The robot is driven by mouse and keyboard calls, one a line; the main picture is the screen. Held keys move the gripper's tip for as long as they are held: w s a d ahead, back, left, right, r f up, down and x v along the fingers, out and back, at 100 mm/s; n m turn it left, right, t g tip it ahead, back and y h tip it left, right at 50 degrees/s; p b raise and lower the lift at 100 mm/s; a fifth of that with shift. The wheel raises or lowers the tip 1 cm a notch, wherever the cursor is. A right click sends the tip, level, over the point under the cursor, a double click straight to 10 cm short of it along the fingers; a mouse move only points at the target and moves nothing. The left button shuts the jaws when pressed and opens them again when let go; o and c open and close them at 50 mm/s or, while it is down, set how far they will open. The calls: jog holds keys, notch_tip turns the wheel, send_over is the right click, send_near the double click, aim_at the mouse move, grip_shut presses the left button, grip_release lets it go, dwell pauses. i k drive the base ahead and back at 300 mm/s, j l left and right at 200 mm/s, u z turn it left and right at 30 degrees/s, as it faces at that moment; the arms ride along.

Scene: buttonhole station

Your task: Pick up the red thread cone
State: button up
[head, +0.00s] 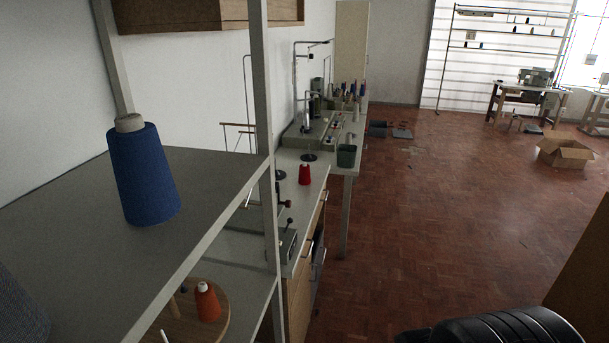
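A small red thread cone (305,174) with a pale top stands upright on the long grey workbench (288,160), near its front edge. It is beyond the shelf post and to its right. An orange-red thread cone (208,304) with a pale top is closer, on a round wooden board on the lower shelf. A large blue thread cone (142,177) stands on the upper shelf. I do not see my gripper in the head view.
A metal shelf rack (224,172) fills the left foreground. A dark green container (346,156) and machines stand farther along the bench. A black rounded shape (500,326) is at the bottom right. An open cardboard box (565,153) lies far right. The brick-red floor between is mostly clear.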

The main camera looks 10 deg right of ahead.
aim_at(304, 173)
jog(key=i+l+u, duration=0.45)
jog(key=i+l, duration=0.2)
jog(key=i+l+u, duration=0.2)
jog(key=i+l, duration=0.15)
jog(key=i+l+u, duration=0.25)
jog(key=l, duration=0.25)
jog(key=i+l+u, duration=0.2)
jog(key=l, duration=0.3)
jog(key=i, duration=0.05)
